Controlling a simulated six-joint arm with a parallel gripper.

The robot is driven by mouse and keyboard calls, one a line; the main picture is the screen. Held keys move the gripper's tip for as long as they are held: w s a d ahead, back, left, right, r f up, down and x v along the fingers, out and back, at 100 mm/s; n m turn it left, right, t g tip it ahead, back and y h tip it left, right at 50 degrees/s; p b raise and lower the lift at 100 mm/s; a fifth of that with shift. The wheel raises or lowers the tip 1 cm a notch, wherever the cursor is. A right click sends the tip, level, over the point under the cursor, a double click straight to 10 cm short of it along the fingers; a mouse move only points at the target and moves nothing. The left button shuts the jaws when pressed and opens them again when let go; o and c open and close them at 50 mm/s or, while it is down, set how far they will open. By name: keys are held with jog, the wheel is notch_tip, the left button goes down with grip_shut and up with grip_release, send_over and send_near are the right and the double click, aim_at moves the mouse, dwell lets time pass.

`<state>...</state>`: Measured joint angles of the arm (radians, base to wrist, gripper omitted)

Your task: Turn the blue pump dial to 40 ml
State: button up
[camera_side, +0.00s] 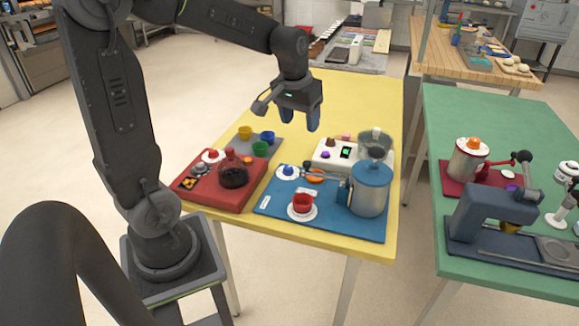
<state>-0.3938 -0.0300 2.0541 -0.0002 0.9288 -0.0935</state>
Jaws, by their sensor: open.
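The blue pump dial (288,171) appears to be the small blue knob on a white disc at the back left of a blue board (330,222). Its scale marks are too small to read. A metal tank with a blue lid (371,173) stands on the board's right side.
A red board (222,190) with a dark glass pot (233,171) lies left of the blue board. A grey tray with several coloured cups (260,148) and a white device (326,163) are behind. The back of the yellow table (355,95) is clear. A green table (470,115) stands right.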

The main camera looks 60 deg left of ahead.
aim_at(288, 167)
jog(key=w+a+f+n+g, duration=0.2)
jog(key=w+a+f+n, duration=0.1)
jog(key=a+f, duration=0.75)
jog(key=shift+h, duration=0.4)
jog(key=f, duration=0.4)
jog(key=a+f, duration=0.1)
jog(key=f, duration=0.3)
jog(key=a+f, duration=0.1)
jog(key=f, duration=0.3)
jog(key=shift+w+f, duration=0.15)
jog(key=shift+f, duration=0.1)
jog(key=shift+c, duration=0.2)
jog(key=c, duration=0.9)
